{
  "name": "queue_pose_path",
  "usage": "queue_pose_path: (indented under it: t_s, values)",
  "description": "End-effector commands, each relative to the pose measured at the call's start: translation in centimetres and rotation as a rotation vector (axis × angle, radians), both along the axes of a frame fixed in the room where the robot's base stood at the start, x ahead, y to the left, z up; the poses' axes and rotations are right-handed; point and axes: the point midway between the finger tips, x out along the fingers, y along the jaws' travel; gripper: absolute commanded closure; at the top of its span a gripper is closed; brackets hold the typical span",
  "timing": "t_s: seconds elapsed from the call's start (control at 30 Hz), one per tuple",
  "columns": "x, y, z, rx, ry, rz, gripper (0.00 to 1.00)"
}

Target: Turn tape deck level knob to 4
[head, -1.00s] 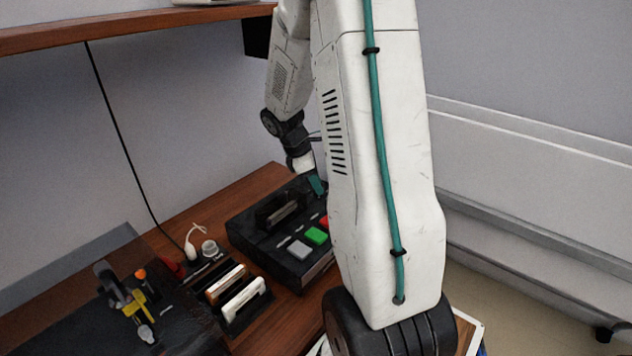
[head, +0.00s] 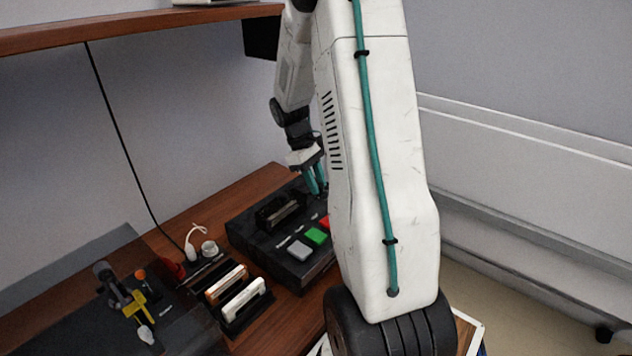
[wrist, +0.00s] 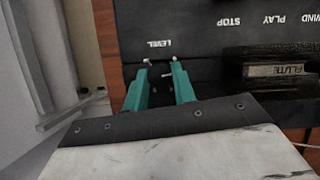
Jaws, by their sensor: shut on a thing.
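The black tape deck (head: 262,243) sits on the wooden desk, with grey, green and red buttons. My gripper (head: 317,192) points down at the deck's far right part, partly beside my own arm link. In the wrist view, my gripper's teal fingers (wrist: 161,78) are at the deck's top (wrist: 185,22), just by the upside-down LEVEL label (wrist: 159,43). They are closed on the dark level knob (wrist: 160,86), which is mostly hidden between them. Small pale marks show near the fingertips. The knob's setting and any numbers cannot be read.
A cassette (wrist: 281,70) lies in the deck's well, beside the STOP and PLAY labels. In the head view, a rack of cassettes (head: 240,300) and a yellow-and-black item (head: 128,300) stand to the left. A shelf (head: 140,24) hangs above. My arm hides the deck's right side.

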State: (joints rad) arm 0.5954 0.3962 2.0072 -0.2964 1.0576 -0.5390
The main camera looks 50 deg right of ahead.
Motion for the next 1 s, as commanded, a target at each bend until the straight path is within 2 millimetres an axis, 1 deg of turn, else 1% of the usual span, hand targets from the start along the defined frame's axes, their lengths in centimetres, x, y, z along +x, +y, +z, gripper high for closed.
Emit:
queue_pose_path:
  t_s: [0.3, 1.0]
  values:
    - [-0.08, -0.21, 0.0, 0.002, 0.001, -0.304, 0.96]
    - [-0.29, -0.51, -0.03, 0.001, 0.002, -0.95, 0.96]
